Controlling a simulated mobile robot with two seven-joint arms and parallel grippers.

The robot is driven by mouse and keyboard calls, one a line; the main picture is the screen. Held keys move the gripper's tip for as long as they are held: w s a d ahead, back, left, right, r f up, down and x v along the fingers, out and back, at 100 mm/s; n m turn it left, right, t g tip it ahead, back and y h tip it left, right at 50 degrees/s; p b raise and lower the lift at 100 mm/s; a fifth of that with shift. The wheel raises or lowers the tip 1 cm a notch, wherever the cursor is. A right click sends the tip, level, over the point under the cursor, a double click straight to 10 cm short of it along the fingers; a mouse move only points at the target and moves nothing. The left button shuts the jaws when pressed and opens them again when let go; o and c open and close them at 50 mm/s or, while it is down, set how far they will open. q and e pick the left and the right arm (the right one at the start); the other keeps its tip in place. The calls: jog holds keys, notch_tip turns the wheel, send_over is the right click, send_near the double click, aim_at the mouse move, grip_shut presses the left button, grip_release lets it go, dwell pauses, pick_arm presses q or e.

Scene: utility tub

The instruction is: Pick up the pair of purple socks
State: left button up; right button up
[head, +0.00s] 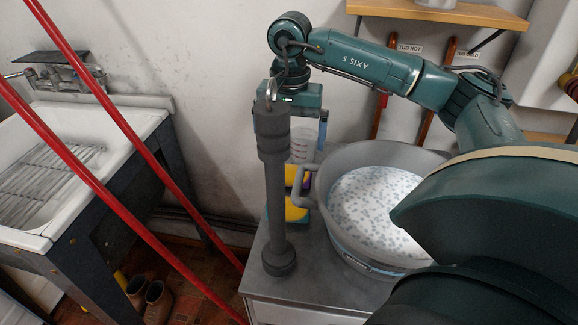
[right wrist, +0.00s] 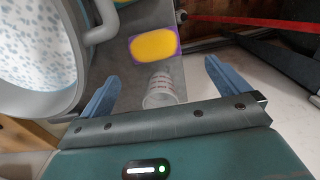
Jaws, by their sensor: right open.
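No pair of purple socks can be made out for certain. A purple-edged item with a yellow oval face (right wrist: 153,45) lies on the grey worktop in the right wrist view. In the head view this purple and yellow item (head: 291,212) is partly hidden behind a dark grey post. My right gripper (right wrist: 162,72) is open and empty, pointing down. A clear measuring cup (right wrist: 160,92) shows between its two blue fingers; I cannot tell the gap between them. In the head view the right gripper (head: 298,125) hangs above the cup (head: 303,145). My left gripper is not in view.
A grey tub (head: 328,225) with speckled pale contents stands right of the purple and yellow item. The upright dark grey post (head: 273,195) is at its front. Red bars (head: 120,118) slant across the left, before a white sink (head: 98,165). Brown shoes (head: 157,298) stand on the floor.

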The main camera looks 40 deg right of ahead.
aim_at(293, 164)
notch_tip(293, 164, down, 4)
jog(key=shift+r, duration=0.15)
jog(key=shift+s+d+f, duration=0.15)
jog(key=shift+f, duration=1.2)
jog(key=shift+s+d+f, duration=0.1)
jog(key=shift+f, duration=1.25)
jog(key=shift+c, duration=0.2)
jog(key=c, duration=1)
notch_tip(293, 164, up, 10)
jog(key=shift+f, duration=0.15)
jog(key=shift+r, duration=0.2)
